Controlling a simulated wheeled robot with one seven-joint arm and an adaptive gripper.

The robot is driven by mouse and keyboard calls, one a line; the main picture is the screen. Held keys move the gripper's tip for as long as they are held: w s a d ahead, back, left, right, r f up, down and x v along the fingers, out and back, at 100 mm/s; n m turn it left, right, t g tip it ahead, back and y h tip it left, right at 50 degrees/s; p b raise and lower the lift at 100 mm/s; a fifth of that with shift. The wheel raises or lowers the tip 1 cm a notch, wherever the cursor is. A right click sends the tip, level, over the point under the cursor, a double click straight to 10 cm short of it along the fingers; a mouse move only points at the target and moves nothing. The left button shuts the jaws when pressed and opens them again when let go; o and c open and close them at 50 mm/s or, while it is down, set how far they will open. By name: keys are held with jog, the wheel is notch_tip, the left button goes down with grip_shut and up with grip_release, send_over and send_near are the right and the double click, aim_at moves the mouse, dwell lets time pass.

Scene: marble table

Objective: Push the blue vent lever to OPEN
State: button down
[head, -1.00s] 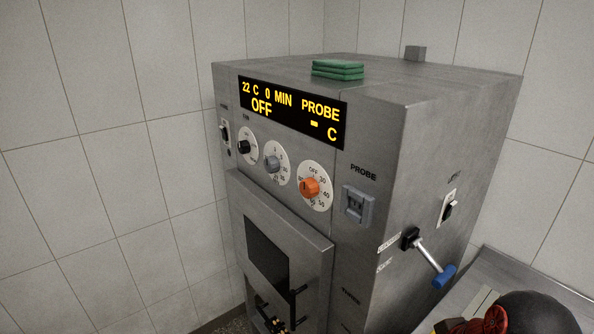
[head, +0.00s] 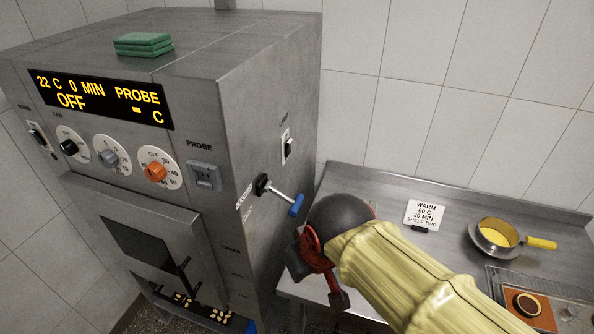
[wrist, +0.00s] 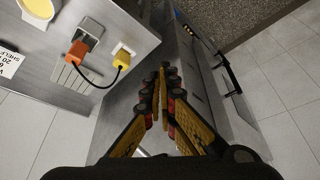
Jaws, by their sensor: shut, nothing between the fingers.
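The vent lever is on the steel cabinet's (head: 255,110) right side in the head view. Its black pivot carries a silver rod, slanting down and right to a blue handle (head: 296,205). Two small white labels (head: 244,198) sit by the pivot; their words are too small to read surely. My gripper (head: 318,262) is just below and right of the blue handle, apparently apart from it, its fingertips partly hidden. In the wrist view my gripper (wrist: 163,72) is shut and empty, its fingers together beside the cabinet. The lever is not clear in that view.
A steel counter (head: 380,190) stands right of the cabinet, with a white sign (head: 425,214) and a yellow-filled pan (head: 495,238). A black rocker switch (head: 288,148) is above the lever. Green pads (head: 143,44) lie on the cabinet top. The cabinet door (head: 135,240) is at the front.

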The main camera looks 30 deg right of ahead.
jog(key=w+d+r+m+g+p, duration=0.2)
jog(key=w+d+r+m+p, duration=0.15)
jog(key=r+p, duration=0.65)
notch_tip(320, 180, up, 9)
jog(key=m+y+p, duration=0.2)
jog(key=m+p, duration=1.4)
jog(key=m, duration=0.8)
send_over(298, 201)
jog(key=s+d, duration=0.2)
jog(key=s, duration=0.1)
jog(key=shift+g, duration=0.4)
jog(key=p+x, duration=0.1)
jog(key=x, duration=1.2)
jog(key=shift+w+d+f, duration=0.15)
jog(key=shift+w+f, duration=0.1)
jog(key=shift+f, duration=0.4)
jog(key=shift+f, duration=0.1)
